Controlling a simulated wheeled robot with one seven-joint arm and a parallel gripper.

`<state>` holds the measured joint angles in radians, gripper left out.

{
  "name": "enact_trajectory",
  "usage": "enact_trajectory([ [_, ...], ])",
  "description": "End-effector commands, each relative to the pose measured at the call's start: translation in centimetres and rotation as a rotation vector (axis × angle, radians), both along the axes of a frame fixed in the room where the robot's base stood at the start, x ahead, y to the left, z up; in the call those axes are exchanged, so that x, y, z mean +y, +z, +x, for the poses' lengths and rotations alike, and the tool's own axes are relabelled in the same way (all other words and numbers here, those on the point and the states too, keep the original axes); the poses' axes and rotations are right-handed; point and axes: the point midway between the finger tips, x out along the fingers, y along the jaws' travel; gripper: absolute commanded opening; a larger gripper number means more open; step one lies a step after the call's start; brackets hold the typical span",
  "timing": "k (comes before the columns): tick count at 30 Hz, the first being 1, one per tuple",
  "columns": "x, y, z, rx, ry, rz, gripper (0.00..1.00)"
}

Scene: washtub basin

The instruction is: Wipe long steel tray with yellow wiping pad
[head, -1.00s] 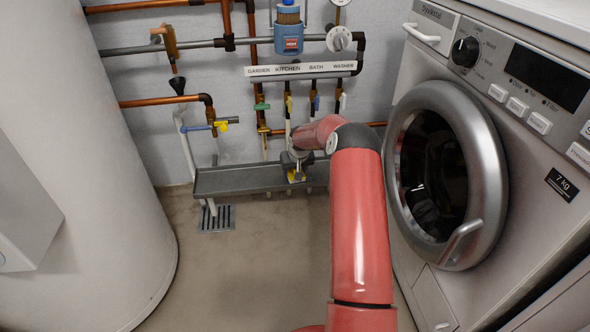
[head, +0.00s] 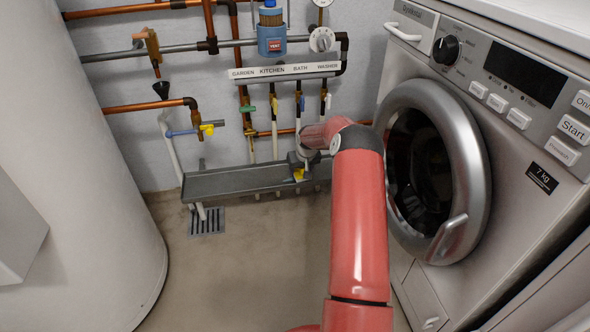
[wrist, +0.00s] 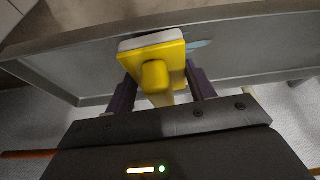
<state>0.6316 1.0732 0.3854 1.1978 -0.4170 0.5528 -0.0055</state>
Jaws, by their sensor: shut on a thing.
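The long steel tray (head: 235,182) is a shallow grey trough along the wall under the pipes. It also crosses the wrist view (wrist: 70,72). The yellow wiping pad (wrist: 158,60) has a yellow back with a knob and a white edge on the tray side. My gripper (wrist: 160,88) is shut on the pad's knob, with a dark finger on each side. In the wrist view the pad lies over the tray's inner surface and appears against it; exact contact is hard to tell. A light blue patch (wrist: 200,44) shows on the tray right beside the pad. In the head view the gripper (head: 299,172) is at the tray's right part, partly hiding it.
Copper and grey pipes with colored valves, including a yellow one (head: 207,129), run above the tray. A washing machine (head: 500,150) stands close on the right, a white cylinder (head: 70,170) on the left. A floor drain (head: 207,221) lies below the tray. The floor is clear.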

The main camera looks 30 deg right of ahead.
Motion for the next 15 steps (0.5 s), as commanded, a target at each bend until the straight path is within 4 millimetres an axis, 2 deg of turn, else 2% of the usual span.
enact_trajectory([
  [8, -1.2, -0.4, -0.5, 0.006, -0.002, 0.0, 0.33],
  [15, -3.2, -0.5, -1.1, 0.007, -0.002, 0.0, 0.33],
])
